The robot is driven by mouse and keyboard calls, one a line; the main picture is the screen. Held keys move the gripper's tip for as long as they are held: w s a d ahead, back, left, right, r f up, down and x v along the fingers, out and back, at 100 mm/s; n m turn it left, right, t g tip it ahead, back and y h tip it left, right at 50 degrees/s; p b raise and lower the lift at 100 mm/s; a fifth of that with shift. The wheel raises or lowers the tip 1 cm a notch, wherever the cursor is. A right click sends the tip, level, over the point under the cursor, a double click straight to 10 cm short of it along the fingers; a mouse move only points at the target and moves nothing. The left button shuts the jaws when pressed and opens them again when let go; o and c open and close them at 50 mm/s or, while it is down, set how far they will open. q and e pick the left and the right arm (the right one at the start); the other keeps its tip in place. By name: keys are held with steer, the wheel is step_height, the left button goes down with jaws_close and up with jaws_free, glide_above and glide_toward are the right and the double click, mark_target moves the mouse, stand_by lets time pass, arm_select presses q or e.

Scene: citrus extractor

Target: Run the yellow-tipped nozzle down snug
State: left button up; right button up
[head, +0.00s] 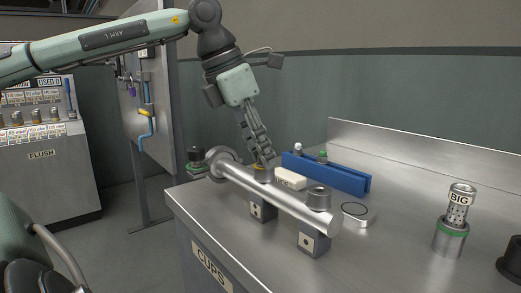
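A metal pipe (285,203) lies across two dark blocks on the steel bench, with a port (319,196) near its front end and another farther back. A small yellow part (259,167), likely the nozzle's tip, shows at the back port. My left gripper (265,160) points down from above, with its fingertips right at that yellow part. The fingers look close together, but they hide most of the nozzle, so their grip and the nozzle's seating cannot be made out. My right gripper is not in view.
A blue rack (326,174) holding small nozzles, a white block (290,179) and a round puck (355,210) are beyond the pipe. A "BIG" canister (455,220) stands at right, with a black part (511,260) nearby. Bare steel lies between.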

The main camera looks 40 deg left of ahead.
arm_select(q)
steer(key=o, duration=0.3)
steer(key=shift+f, duration=0.2)
steer(key=shift+r, duration=0.1)
steer(key=v, duration=1.2)
